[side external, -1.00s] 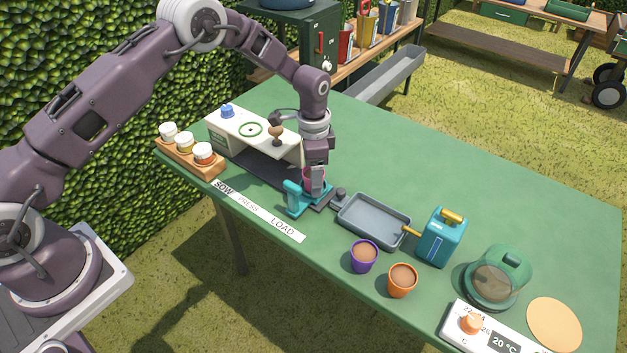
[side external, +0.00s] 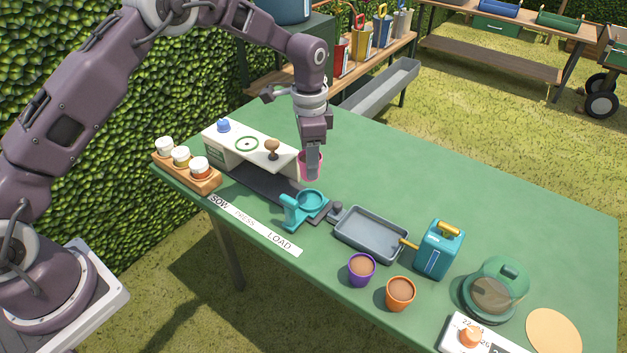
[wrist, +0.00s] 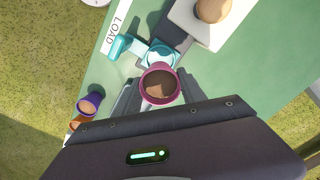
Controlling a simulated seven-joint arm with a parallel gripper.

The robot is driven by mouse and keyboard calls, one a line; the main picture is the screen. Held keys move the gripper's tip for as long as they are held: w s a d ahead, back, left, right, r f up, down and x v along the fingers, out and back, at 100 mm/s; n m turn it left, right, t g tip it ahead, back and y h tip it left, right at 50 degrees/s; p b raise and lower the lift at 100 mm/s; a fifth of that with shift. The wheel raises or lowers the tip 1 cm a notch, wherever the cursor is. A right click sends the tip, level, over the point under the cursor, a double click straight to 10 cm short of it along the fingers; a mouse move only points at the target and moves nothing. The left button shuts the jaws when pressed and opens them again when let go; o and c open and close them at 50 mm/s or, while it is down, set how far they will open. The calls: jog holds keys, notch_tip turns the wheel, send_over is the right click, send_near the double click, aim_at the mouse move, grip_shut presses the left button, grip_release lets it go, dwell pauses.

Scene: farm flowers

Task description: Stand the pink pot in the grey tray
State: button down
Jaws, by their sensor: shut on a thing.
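The pink pot (side external: 310,165) is held by its rim in my gripper (side external: 312,172), which is shut on it. It hangs upright above the table, behind and above the teal ring holder (side external: 311,201), which is empty. In the wrist view the pink pot (wrist: 160,86) shows brown soil inside, and the teal holder (wrist: 160,54) lies just beyond it. The grey tray (side external: 371,236) lies flat and empty on the table, to the right of the holder. In the wrist view the tray (wrist: 128,100) is partly hidden behind the pot and my gripper.
A purple pot (side external: 361,268) and an orange pot (side external: 400,292) stand in front of the tray. A blue watering can (side external: 438,250) stands at its right, spout near the rim. The white sowing station (side external: 250,148) is at the left. The table behind the tray is clear.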

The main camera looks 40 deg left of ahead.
jog(key=d, duration=1.4)
jog(key=f, duration=1)
jog(key=shift+w, duration=0.25)
jog(key=shift+f, duration=0.15)
jog(key=c, duration=0.9)
grip_release()
jog(key=shift+c, duration=0.2)
notch_tip(320, 180, up, 12)
jog(key=shift+r, duration=0.2)
